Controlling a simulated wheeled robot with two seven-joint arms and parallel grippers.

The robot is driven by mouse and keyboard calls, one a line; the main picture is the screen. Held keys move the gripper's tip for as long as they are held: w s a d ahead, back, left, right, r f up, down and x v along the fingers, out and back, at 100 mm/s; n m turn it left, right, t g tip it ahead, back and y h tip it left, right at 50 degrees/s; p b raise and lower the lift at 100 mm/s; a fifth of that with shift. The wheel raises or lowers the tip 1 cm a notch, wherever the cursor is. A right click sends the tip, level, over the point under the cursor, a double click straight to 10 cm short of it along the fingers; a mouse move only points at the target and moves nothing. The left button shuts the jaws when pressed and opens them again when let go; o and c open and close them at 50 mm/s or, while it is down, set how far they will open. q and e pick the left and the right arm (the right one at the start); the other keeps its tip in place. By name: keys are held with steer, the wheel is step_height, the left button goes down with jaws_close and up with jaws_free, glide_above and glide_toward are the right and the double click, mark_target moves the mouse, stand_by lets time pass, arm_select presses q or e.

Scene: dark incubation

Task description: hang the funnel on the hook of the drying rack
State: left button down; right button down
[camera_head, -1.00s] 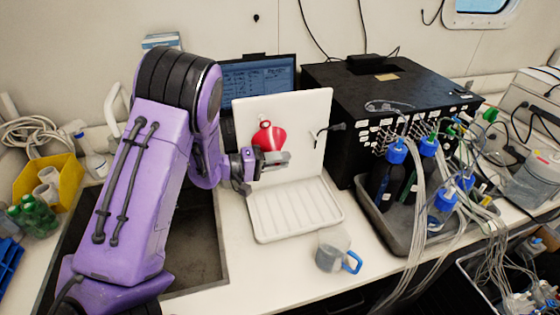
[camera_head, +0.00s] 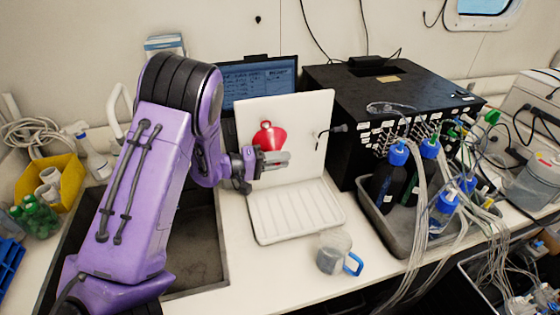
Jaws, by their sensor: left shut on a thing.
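A red funnel (camera_head: 269,136) shows in front of the left part of the white upright panel of the drying rack (camera_head: 300,108). My left gripper (camera_head: 276,158) is shut on the funnel at its lower side, and its fingers cover part of it. A dark hook (camera_head: 332,131) sticks out from the right part of the panel, to the right of the funnel and apart from it. The rack's ribbed white tray (camera_head: 296,212) lies below the gripper. My right gripper is not in view.
A clear jug with a blue handle (camera_head: 336,252) stands in front of the rack. A black box (camera_head: 390,85) and a grey tray (camera_head: 403,236) of blue-capped bottles with tubing stand to the right. A laptop (camera_head: 258,80) is behind the rack. A dark sink (camera_head: 195,265) lies under my left arm.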

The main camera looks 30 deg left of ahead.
arm_select(q)
steer(key=shift+c, duration=1.9)
jaws_free()
steer(key=s+d, duration=0.4)
steer(key=d, duration=0.1)
steer(key=shift+s+d+f, duration=0.2)
steer(key=shift+s+f, duration=0.1)
steer(key=shift+f, duration=0.15)
